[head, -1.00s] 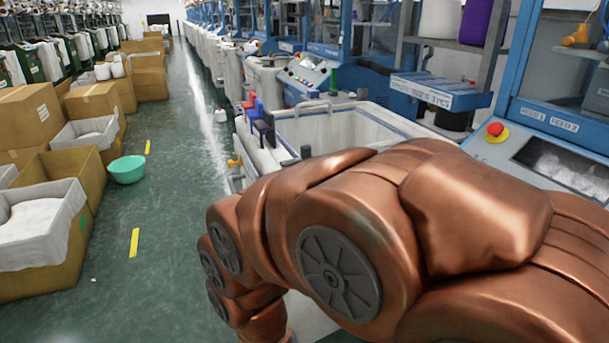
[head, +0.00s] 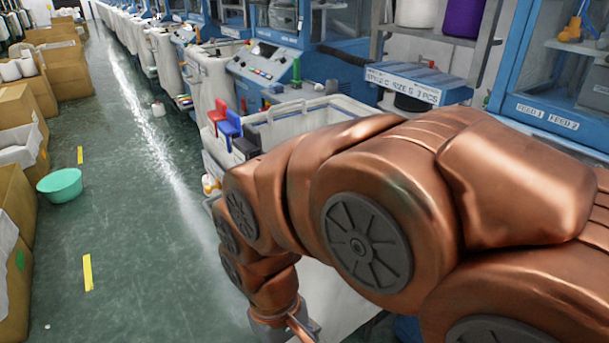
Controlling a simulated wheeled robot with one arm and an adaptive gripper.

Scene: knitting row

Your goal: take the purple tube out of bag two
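No purple tube shows clearly in a bag. A large white open bag (head: 212,150) stands behind my arm, its rim and part of its inside visible; my arm hides much of it. I cannot read a number on it. Red (head: 218,112), blue (head: 229,124) and black (head: 246,143) pieces sit at its near left corner. My gripper (head: 297,327) is only partly seen at the bottom edge, in front of the bag and low down. Its fingers are cut off, so its opening and contents are hidden.
A purple cylinder (head: 462,18) stands on a shelf beside a white one (head: 416,13). Blue knitting machines (head: 262,55) line the right. A green basin (head: 60,185) and cardboard boxes (head: 17,115) stand at the left.

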